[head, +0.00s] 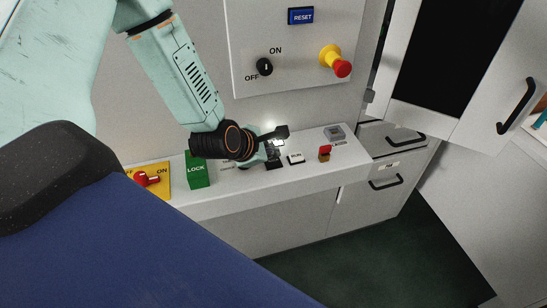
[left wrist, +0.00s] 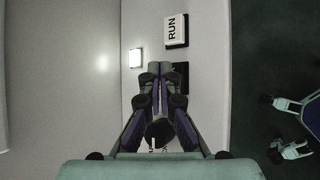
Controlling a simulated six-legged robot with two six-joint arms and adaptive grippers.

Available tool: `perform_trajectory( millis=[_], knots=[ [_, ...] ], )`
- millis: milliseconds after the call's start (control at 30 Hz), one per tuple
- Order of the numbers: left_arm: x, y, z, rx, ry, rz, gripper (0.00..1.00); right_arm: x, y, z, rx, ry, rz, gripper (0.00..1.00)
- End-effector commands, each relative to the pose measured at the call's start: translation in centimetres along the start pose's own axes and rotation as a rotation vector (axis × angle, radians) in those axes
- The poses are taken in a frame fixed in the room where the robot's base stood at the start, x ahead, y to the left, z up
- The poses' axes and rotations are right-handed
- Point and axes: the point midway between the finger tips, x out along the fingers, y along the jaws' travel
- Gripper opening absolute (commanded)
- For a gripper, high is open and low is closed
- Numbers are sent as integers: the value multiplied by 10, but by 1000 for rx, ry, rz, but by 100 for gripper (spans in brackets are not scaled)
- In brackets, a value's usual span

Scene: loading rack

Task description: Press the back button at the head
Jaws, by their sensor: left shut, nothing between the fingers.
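I read no label saying "back" on any button. The buttons stand on a pale ledge (head: 232,198). My left gripper (head: 276,140) is shut and empty, just above a black square piece (head: 275,162) on the ledge. In the left wrist view the fingertips (left wrist: 160,68) partly cover this black piece (left wrist: 182,72). Whether they touch it I cannot tell. A white RUN button (head: 296,158) sits just right of it, and it also shows in the left wrist view (left wrist: 175,30). A small white square (left wrist: 136,58) lies beside the fingertips there. My right gripper is out of view.
A red-topped switch (head: 324,152) and a grey device (head: 335,133) stand farther right. A green LOCK block (head: 197,170) and a yellow plate with a red knob (head: 152,180) are at left. Above, a panel holds a blue RESET button (head: 301,15), black knob and red emergency button (head: 342,69).

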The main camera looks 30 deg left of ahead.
Motion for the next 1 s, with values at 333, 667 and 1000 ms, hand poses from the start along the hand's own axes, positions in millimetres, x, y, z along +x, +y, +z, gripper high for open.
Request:
perform_trajectory(
  millis=[333, 667, 1000],
  knots=[
    [-1, 1, 1, 0, 0, 0, 0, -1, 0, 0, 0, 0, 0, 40],
    [-18, 14, 13, -1, -1, 1, 0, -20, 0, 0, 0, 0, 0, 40],
    [-37, 27, 27, 0, -1, 1, 0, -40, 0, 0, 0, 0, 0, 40]
  ],
)
